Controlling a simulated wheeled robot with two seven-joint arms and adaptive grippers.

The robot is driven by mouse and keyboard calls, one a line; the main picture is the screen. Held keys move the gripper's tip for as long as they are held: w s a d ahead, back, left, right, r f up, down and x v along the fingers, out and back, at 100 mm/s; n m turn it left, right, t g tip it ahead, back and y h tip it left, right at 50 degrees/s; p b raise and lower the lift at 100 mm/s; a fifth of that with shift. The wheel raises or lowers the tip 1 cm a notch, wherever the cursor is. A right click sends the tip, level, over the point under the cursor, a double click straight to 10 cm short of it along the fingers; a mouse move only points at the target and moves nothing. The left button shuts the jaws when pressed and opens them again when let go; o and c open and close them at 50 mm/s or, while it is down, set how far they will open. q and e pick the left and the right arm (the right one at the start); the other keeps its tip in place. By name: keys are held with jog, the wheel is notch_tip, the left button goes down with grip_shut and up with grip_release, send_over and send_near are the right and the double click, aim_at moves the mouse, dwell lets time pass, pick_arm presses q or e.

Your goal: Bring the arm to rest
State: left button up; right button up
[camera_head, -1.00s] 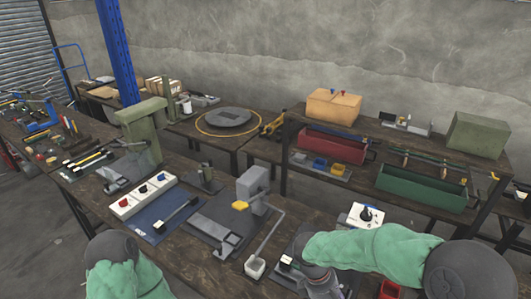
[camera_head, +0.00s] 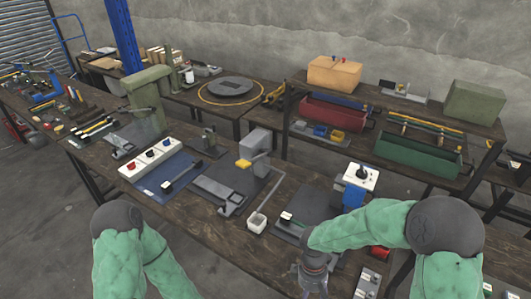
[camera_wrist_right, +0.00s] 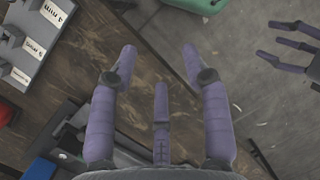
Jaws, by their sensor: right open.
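My right arm (camera_head: 370,225) comes in from the right, its wrist bent down over the front edge of the bench. My right gripper (camera_wrist_right: 160,68) is open and empty in the right wrist view, its three purple fingers apart above the bench edge and the floor. In the head view only its upper part shows at the bottom. My left arm (camera_head: 140,250) hangs at the bottom left of the head view, its gripper out of that picture. The left gripper's spread purple fingers (camera_wrist_right: 292,45) show at the right of the wrist view, with nothing between them.
The bench (camera_head: 250,235) holds a grey press (camera_head: 257,147), a white control box (camera_head: 150,159), a blue press (camera_head: 355,190) and a small white cup (camera_head: 257,222). A labelled grey tray (camera_wrist_right: 30,50) is left of my right gripper. Bare floor (camera_wrist_right: 245,100) lies right of the edge.

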jog(key=s+a+f+m+t+y+b, duration=0.1)
jog(key=s+a+f+m+y, duration=0.1)
jog(key=f+m, duration=0.4)
jog(key=s+a+f+m+t+y, duration=0.2)
jog(key=s+f+m, duration=0.2)
jog(key=f, duration=0.7)
jog(key=shift+s+f+m+y+b, duration=0.3)
jog(key=shift+s+f+m+b, duration=0.1)
jog(key=shift+m, duration=0.6)
dwell(0.4)
